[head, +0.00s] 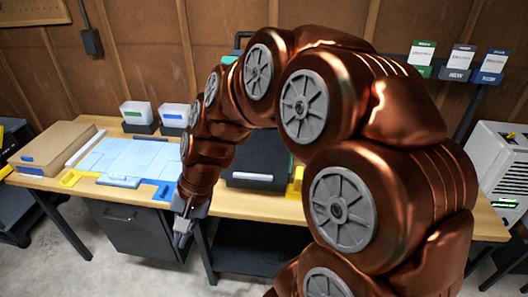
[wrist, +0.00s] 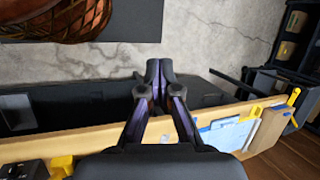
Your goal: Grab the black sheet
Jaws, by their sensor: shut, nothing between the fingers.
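My gripper (head: 181,238) points down in front of the workbench's front edge, below the top and beside the dark drawer cabinet. In the wrist view its two fingertips (wrist: 154,72) meet, with nothing between them. I cannot clearly make out a black sheet in either view.
The wooden workbench (head: 265,206) has a dark drawer cabinet (head: 135,228) under it. A brown cardboard box (head: 55,146) and yellow corner pieces (head: 70,179) are at the left. Small bins (head: 138,115) stand behind. Bare concrete floor (head: 50,260) lies in front.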

